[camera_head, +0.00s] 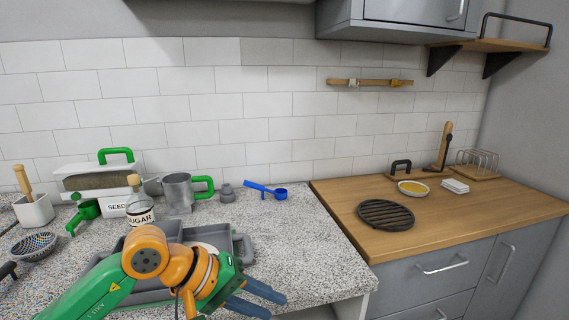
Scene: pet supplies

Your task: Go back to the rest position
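My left gripper (275,306) is at the bottom middle of the head view, at the front edge of the speckled counter. Its two blue-grey fingers point right and are spread apart, with nothing seen between them. My green and orange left arm comes in from the lower left and covers part of a grey tray (243,244). My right gripper is not in view.
A wooden counter (335,204) to the right carries a black trivet (386,214) and a yellow-filled bowl (413,188).

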